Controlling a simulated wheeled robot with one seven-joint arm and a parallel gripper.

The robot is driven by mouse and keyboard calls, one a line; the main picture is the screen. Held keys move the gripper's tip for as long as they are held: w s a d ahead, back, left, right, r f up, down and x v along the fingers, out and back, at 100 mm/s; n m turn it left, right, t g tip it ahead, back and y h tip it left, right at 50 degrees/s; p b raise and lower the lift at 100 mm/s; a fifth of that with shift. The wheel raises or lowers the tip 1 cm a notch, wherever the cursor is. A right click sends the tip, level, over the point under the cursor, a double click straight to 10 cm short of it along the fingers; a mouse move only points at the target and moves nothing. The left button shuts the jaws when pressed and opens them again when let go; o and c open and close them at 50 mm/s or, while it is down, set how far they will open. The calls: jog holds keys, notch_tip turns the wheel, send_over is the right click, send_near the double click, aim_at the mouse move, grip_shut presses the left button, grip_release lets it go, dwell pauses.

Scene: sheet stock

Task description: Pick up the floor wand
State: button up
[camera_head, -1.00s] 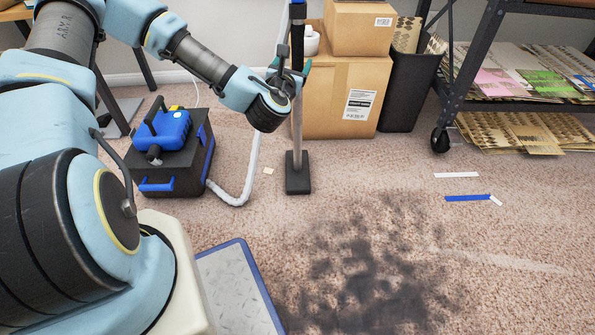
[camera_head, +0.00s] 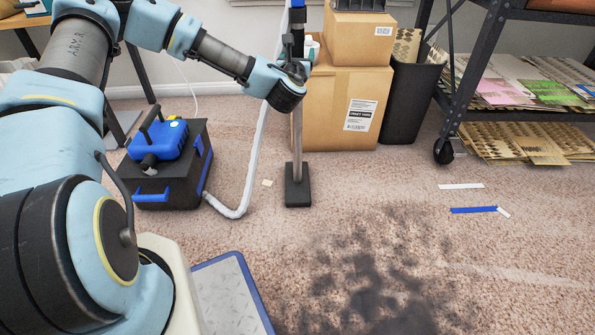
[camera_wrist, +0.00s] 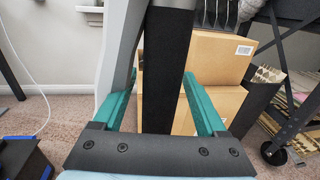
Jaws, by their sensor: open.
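The floor wand stands upright, with a grey tube (camera_head: 297,130), a black foot (camera_head: 298,186) on the carpet and a blue and black upper part. A pale hose (camera_head: 254,150) links it to the blue and black cleaner (camera_head: 172,160) on the left. My gripper (camera_wrist: 159,76) is open at the wand's upper part. In the wrist view the wand's black section (camera_wrist: 167,60) shows between the two teal fingers, nearer the right one; I cannot tell whether they touch it. In the head view my wrist hides most of the fingers and part of the wand.
Cardboard boxes (camera_head: 335,100) are stacked close behind the wand, with a black bin (camera_head: 413,100) beside them. A dark wheeled rack (camera_head: 462,95) stands at the right. The stained carpet front right is free of obstacles.

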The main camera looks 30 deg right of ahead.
jog(key=shift+w+d, duration=0.25)
jog(key=shift+w, duration=0.15)
grip_shut()
dwell(0.4)
dwell(0.7)
jog(key=shift+r, duration=0.2)
